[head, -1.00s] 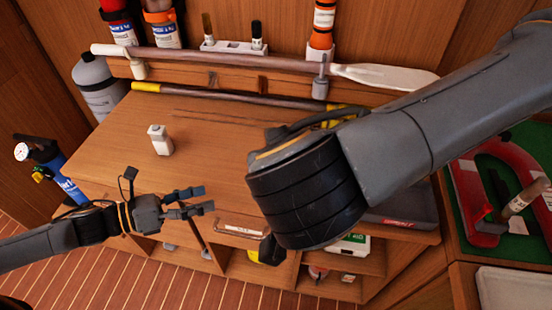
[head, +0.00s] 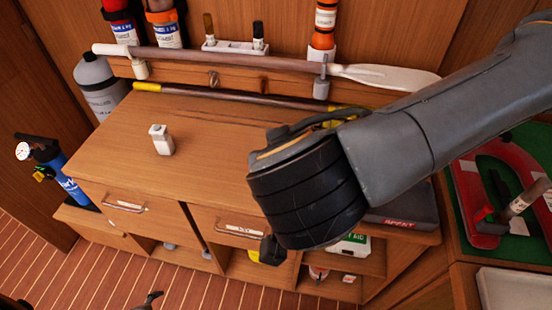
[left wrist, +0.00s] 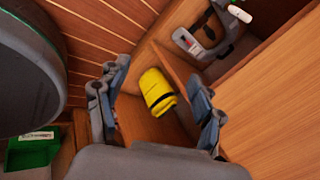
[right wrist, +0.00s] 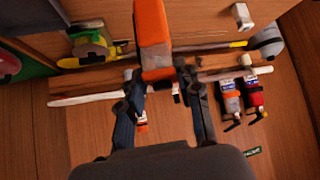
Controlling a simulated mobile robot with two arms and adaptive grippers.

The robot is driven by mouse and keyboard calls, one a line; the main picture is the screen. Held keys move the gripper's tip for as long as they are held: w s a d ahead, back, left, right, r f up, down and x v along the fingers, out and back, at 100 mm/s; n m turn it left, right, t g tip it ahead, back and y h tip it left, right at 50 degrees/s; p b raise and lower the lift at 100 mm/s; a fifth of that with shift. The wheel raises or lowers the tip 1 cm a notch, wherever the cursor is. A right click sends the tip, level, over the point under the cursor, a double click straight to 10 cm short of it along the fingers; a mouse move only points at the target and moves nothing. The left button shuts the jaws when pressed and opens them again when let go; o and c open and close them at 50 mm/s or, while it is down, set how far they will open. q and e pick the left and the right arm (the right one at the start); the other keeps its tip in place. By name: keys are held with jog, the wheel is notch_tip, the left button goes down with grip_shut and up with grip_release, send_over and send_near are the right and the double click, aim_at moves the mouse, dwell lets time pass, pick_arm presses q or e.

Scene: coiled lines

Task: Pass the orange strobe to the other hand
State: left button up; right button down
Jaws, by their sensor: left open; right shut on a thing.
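The orange strobe (right wrist: 152,30) is in the right wrist view, an orange block with a pale band near its lower end. My right gripper (right wrist: 160,85) is shut on that lower end, and the strobe extends beyond the fingertips. In the head view I cannot make out the strobe, and my right arm covers much of the right side. My left gripper (left wrist: 158,105) is open in the left wrist view, with nothing between its fingers; an open cubby lies beyond. In the head view only a small dark tip shows at the bottom edge.
A wooden cabinet (head: 110,165) with drawers and open cubbies fills the middle. A small white container (head: 161,140) stands on its top. A yellow item (left wrist: 157,90) lies in a cubby. A paddle (head: 385,76) hangs along the back. A blue cylinder (head: 70,180) stands left.

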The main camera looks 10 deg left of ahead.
pick_arm(q)
jog(key=s+d+f+n+g, duration=0.2)
jog(key=s+d+f+n, duration=0.3)
jog(key=s+d, duration=0.2)
jog(key=s+d+f+n+g, duration=0.3)
jog(key=s+d+n, duration=0.3)
jog(key=d, duration=0.5)
jog(key=shift+s+f, duration=0.85)
jog(key=shift+s, duration=0.4)
